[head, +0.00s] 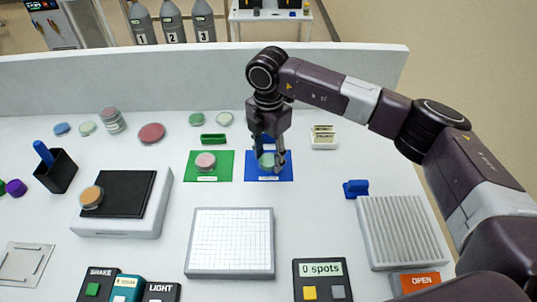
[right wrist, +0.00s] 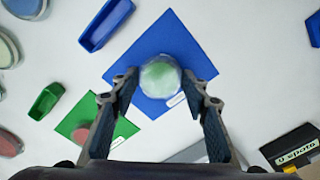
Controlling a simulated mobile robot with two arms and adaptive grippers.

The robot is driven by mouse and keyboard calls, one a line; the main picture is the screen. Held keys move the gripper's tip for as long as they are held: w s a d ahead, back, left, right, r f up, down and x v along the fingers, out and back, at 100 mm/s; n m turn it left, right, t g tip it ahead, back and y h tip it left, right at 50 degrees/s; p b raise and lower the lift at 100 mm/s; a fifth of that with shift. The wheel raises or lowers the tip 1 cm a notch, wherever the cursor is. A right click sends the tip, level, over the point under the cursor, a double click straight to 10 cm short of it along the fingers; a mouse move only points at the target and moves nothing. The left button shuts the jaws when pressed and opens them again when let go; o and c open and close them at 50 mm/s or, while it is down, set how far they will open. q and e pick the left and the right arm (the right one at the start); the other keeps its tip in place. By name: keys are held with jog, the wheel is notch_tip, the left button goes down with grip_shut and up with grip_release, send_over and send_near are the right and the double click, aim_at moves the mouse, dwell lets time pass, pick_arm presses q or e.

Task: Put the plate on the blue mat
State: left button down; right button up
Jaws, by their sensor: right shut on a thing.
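The plate, a round clear dish with pale green content, is at the blue mat (head: 284,176) in the head view, partly hidden by my gripper. In the right wrist view the plate (right wrist: 160,76) is over the blue mat (right wrist: 185,40), near its middle; whether it touches the mat I cannot tell. My right gripper (head: 268,160) points down over the mat and is shut on the plate. Its two fingers stand at either side of the plate in the right wrist view (right wrist: 160,90). My left gripper is not in view.
A green mat (head: 220,174) with a pink dish (head: 205,161) lies just left of the blue mat. Several other dishes, a green tray (head: 213,139) and a white rack (head: 323,137) stand behind. A white gridded pad (head: 231,243) lies in front.

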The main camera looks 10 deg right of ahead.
jog(key=shift+f, duration=0.1)
jog(key=o, duration=1.2)
jog(key=shift+r, duration=0.3)
notch_tip(320, 180, up, 12)
jog(key=b, duration=0.3)
jog(key=shift+f, duration=0.15)
